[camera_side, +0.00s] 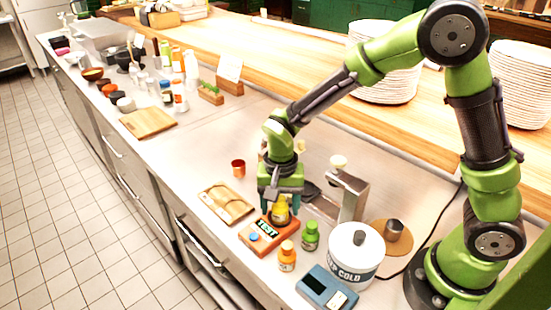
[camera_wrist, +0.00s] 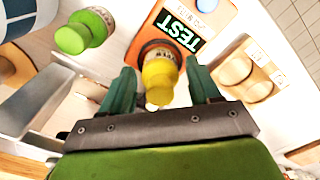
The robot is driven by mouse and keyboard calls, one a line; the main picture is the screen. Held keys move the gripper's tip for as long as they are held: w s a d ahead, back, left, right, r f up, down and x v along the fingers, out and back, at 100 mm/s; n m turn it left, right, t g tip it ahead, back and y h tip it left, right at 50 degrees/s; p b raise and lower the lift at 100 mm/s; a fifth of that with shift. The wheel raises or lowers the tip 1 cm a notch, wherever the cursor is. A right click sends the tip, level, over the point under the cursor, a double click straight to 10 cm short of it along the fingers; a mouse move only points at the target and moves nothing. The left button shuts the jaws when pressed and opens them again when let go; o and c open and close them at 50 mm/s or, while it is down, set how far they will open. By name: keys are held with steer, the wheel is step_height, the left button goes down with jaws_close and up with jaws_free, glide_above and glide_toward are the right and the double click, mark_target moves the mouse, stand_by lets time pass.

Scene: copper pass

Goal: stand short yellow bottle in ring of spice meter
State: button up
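The short yellow bottle (camera_side: 281,211) stands upright at the ring end of the orange spice meter (camera_side: 250,235). In the wrist view, the yellow bottle (camera_wrist: 159,75) has its lower end inside the meter's dark ring (camera_wrist: 145,50); its base is hidden. The meter also shows in the wrist view (camera_wrist: 150,28), with a "TEST" display and a blue button. My gripper (camera_side: 281,200) is directly above the meter, pointing down. In the wrist view, my gripper's (camera_wrist: 162,78) two green fingers are on either side of the bottle, with narrow gaps showing between them and it.
A green bottle (camera_side: 310,236) and an orange bottle (camera_side: 287,256) stand close by the meter. A blue scale-like device (camera_side: 327,288) and a white canister (camera_side: 353,257) are in front and right. A wooden board (camera_side: 226,203) lies left, with a copper cup (camera_side: 238,168) behind it.

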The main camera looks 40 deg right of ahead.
mark_target(280, 197)
steer(key=shift+r, duration=0.1)
step_height(280, 197, up, 12)
steer(key=s+d+r+n+t, duration=0.1)
steer(key=s+d+r+t, duration=0.1)
steer(key=s, duration=0.2)
steer(key=s+d+r+n+t+y, duration=0.1)
steer(key=s+d+r+n+t, duration=0.1)
steer(key=s+d+r, duration=0.1)
steer(key=s+d+r+n+t+y, duration=0.1)
steer(key=s+d+r+n+t, duration=0.1)
steer(key=s, duration=0.4)
steer(key=shift+d+r+t, duration=0.2)
steer(key=shift+d+t, duration=0.25)
steer(key=shift+t, duration=0.15)
